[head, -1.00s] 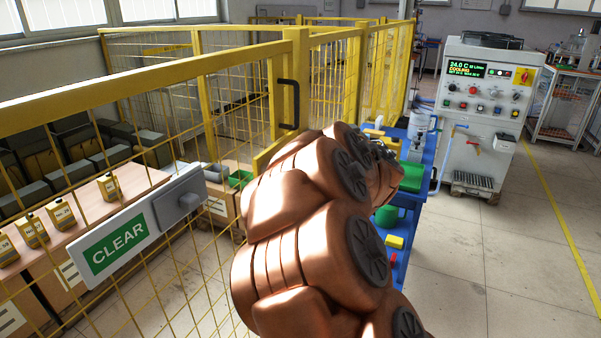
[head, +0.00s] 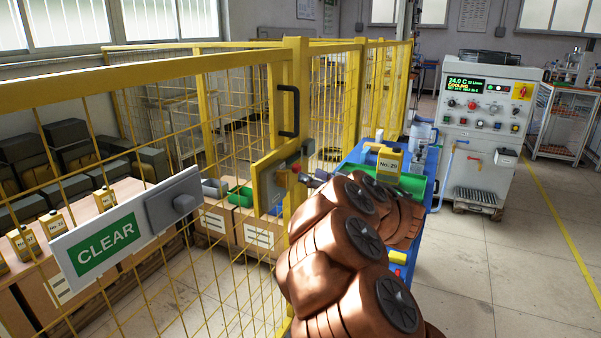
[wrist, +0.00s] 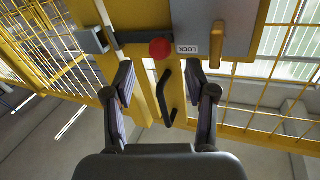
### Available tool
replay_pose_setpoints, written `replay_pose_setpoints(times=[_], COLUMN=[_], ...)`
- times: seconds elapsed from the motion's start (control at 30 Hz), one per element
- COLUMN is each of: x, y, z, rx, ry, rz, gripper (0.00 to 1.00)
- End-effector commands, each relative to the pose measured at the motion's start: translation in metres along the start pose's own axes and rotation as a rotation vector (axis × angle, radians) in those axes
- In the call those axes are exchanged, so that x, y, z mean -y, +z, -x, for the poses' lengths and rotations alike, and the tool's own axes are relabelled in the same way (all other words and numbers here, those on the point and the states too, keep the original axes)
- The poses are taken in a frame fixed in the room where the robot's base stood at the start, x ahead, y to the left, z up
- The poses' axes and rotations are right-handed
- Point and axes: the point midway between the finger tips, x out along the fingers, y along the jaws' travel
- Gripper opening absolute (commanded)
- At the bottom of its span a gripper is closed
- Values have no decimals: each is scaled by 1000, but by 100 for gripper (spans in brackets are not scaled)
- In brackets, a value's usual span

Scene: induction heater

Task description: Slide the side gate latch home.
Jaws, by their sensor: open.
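The side gate latch is a grey plate (wrist: 215,25) on the yellow gate, with a LOCK label, a dark sliding bar (wrist: 135,37) and a red knob (wrist: 160,49). A grey block (wrist: 92,40) sits on the post at the bar's left end; I cannot tell whether the bar is inside it. In the head view the red knob (head: 296,168) shows in front of my gripper (head: 312,179). In the wrist view my gripper (wrist: 163,85) is open and empty, its fingers below the knob and on either side of it, apart from it.
A black gate handle (wrist: 168,92) lies between the fingers in the wrist view. Yellow mesh fencing (head: 90,130) with a CLEAR sign (head: 105,243) runs along the left. A blue bench (head: 425,175) and a control cabinet (head: 487,130) stand at the right. The floor at right is clear.

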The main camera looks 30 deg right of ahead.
Motion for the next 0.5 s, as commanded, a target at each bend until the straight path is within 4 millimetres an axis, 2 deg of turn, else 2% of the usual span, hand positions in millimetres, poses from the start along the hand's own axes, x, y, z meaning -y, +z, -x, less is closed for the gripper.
replay_pose_setpoints(times=[0.2,0.4,0.5], x=[1,1,1], y=[1,0,-1], z=[-33,-53,-56], rx=[-1,0,-1], ry=[-5,-2,-1], rz=[0,1,1], gripper=[56,56,56])
